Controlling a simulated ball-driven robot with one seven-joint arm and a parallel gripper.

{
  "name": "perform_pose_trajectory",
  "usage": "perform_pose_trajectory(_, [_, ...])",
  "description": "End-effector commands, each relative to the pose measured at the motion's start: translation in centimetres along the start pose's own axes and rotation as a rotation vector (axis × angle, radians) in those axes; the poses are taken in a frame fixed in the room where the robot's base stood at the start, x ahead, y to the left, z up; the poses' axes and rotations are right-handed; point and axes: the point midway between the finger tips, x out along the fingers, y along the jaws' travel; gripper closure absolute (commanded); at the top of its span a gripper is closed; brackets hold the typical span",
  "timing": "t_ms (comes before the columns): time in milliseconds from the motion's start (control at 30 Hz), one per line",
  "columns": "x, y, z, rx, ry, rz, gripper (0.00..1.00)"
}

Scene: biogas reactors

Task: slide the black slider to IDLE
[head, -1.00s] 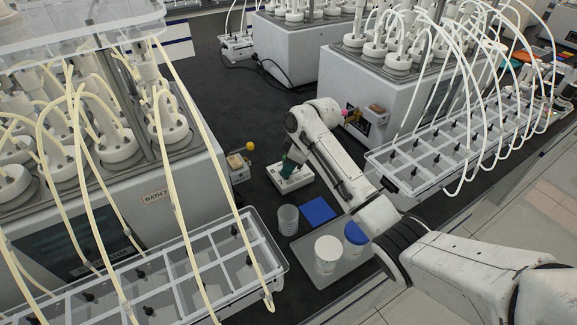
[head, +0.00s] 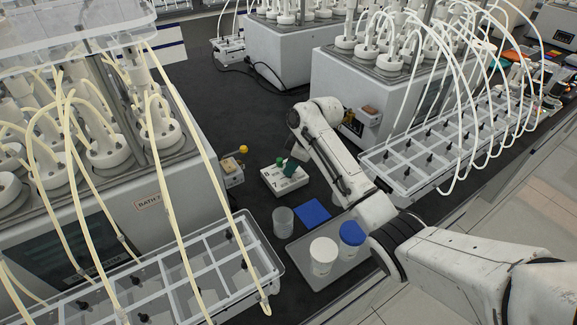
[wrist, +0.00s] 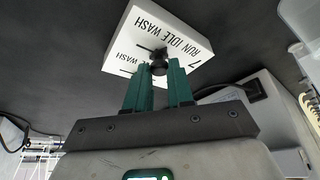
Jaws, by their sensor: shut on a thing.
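The white box (head: 284,181) stands on the dark bench, left of my forearm in the head view. In the wrist view the box (wrist: 150,30) fills the top middle and carries the words RUN, IDLE and WASH beside a slot. The black slider (wrist: 158,66) sits between the tips of my green fingers. My gripper (wrist: 159,78) is shut on it. In the head view my gripper (head: 292,168) is over the box's upper right part, and the slider is hidden. I cannot tell exactly which word the slider lines up with.
In front stand a clear cup (head: 283,222), a blue square (head: 312,212) and a grey tray (head: 300,249) with white-lidded and blue-lidded jars. A reactor housing (head: 150,215) is at left, another (head: 335,85) behind my arm.

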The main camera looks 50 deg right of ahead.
Motion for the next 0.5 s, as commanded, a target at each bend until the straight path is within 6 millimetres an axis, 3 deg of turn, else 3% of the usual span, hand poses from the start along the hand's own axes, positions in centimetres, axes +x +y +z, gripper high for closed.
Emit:
perform_pose_trajectory(267, [-0.01, -0.01, -0.03, -0.001, 0.0, 0.001, 0.53])
perform_pose_trajectory(500, [-0.04, -0.01, -0.04, -0.001, 0.001, 0.001, 0.53])
